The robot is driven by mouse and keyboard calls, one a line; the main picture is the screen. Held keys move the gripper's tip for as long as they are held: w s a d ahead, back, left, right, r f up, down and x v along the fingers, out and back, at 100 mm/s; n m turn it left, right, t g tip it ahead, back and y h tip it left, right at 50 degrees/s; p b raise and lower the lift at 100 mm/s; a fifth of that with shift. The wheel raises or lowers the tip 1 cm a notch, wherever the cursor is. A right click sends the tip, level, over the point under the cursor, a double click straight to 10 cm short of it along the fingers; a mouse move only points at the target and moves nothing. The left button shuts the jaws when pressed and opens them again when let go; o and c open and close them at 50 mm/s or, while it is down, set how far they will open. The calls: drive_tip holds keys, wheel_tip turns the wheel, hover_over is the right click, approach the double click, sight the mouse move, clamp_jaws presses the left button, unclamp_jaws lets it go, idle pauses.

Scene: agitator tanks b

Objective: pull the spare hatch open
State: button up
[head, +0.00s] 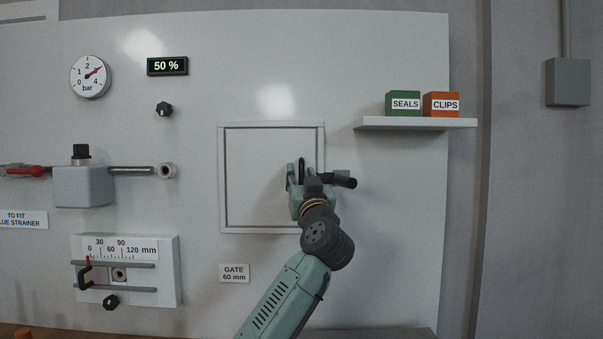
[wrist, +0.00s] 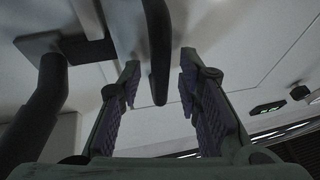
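The spare hatch (head: 260,165) is a pale square panel in a raised frame at the middle of the wall in the head view, and it looks shut. A dark upright handle bar (head: 302,168) stands at its right part. In the wrist view this bar (wrist: 158,45) hangs between my fingers, with a gap on each side. My gripper (head: 301,180) is open around the bar; its fingers (wrist: 160,90) do not visibly touch it. A dark lever (head: 343,181) lies just right of my gripper; in the wrist view it seems to be the dark arm (wrist: 38,105) on the left.
A shelf (head: 415,124) with a green SEALS box (head: 403,103) and an orange CLIPS box (head: 441,105) juts out at upper right. A gate scale (head: 125,270), a pipe with a grey block (head: 84,187) and a knob (head: 164,109) stick out at left.

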drive_tip(key=shift+c, duration=0.4)
clamp_jaws()
idle(0.5)
